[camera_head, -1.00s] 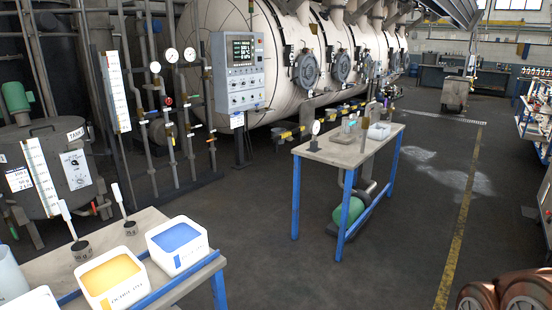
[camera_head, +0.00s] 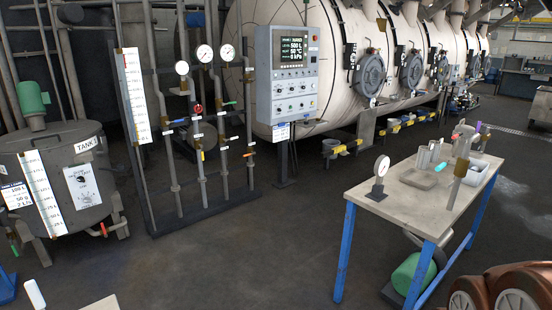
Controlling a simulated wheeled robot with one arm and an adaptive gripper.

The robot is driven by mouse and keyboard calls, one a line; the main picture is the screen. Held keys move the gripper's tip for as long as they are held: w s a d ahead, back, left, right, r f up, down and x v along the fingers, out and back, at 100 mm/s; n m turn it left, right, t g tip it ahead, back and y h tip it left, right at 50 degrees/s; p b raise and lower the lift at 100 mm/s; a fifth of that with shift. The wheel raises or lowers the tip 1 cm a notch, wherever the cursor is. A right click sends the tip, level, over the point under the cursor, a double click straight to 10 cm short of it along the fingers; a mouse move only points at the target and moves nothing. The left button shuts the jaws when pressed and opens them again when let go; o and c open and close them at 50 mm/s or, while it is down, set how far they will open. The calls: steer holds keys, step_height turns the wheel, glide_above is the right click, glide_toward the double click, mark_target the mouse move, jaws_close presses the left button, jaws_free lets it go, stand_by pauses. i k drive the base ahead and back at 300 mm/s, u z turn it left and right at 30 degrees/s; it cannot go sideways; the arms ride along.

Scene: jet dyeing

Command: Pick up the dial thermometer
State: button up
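A dial thermometer (camera_head: 381,167) with a round white face stands upright at the near left corner of a work table (camera_head: 408,205) with blue legs. Its short stem goes down to a small grey base on the table top. Nothing touches its dial. My gripper is not in view; only a brown, rounded part of my own body shows at the bottom right, apart from the thermometer.
The table also bears a grey tray (camera_head: 418,179), metal cups, a white tub (camera_head: 474,170) and an upright brass-coloured fitting (camera_head: 454,181). A green motor (camera_head: 412,275) lies beneath. A control panel (camera_head: 286,80) and pipe gauges stand behind. Floor left of the table is clear.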

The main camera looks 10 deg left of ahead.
mark_target(181, 68)
steer(key=u, duration=0.3)
steer(key=i, duration=2.1)
steer(key=u, duration=0.85)
steer(key=i, duration=1.75)
steer(key=u, duration=0.7)
steer(key=i, duration=1.45)
steer(key=u, duration=0.3)
